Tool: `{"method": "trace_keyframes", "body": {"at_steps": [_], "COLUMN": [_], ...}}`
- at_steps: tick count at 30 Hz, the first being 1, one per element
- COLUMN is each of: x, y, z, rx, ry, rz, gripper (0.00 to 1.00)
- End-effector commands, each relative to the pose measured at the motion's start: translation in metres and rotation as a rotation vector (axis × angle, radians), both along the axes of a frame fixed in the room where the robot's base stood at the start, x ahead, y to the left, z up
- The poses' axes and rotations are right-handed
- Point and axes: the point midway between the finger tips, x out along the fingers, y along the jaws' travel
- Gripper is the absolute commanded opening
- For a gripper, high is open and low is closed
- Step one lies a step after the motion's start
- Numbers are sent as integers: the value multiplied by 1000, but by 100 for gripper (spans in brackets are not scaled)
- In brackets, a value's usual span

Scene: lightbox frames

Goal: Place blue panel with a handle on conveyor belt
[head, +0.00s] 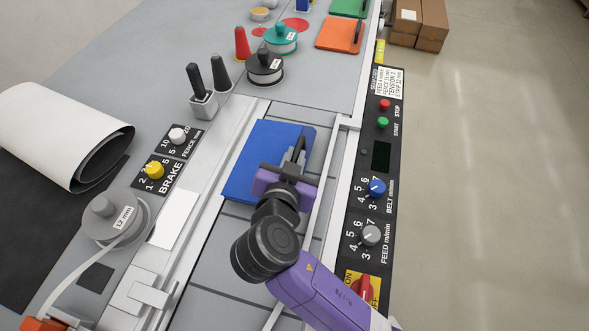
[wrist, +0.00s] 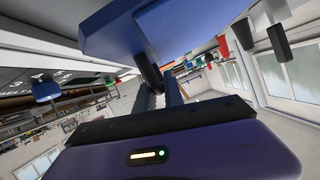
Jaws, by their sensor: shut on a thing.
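The blue panel (head: 262,150) is in my gripper (head: 291,158), over the grey segmented conveyor belt (head: 235,232) between its metal rails. The fingers are shut on the panel's dark handle, which they mostly hide. In the head view the panel looks roughly flat and lies a little askew to the rails; I cannot tell whether it touches the belt. In the wrist view the blue panel (wrist: 180,35) fills the top, with the gripper (wrist: 158,92) reaching its dark handle.
A control panel (head: 378,190) with knobs and buttons runs along the belt's right side. At left are a brake knob (head: 154,170) and a spool (head: 110,218). Orange (head: 337,33) and green (head: 349,7) panels with handles lie beyond. Boxes (head: 419,22) stand on the floor.

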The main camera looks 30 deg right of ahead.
Motion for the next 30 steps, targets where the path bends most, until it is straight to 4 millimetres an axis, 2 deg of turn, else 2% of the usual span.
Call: {"method": "trace_keyframes", "body": {"at_steps": [1, 6, 17, 18, 20, 30], "x": [0, 0, 0, 0, 0, 0], "y": [0, 0, 0, 0, 0, 0], "z": [-11, -34, -36, -36, -35, -34], "rx": [-1, -1, 0, -1, -1, 0], "ry": [1, 1, 0, 2, 2, 1], "rz": [0, -1, 0, 0, 0, 1], "gripper": [0, 0, 0, 20, 32, 34]}}
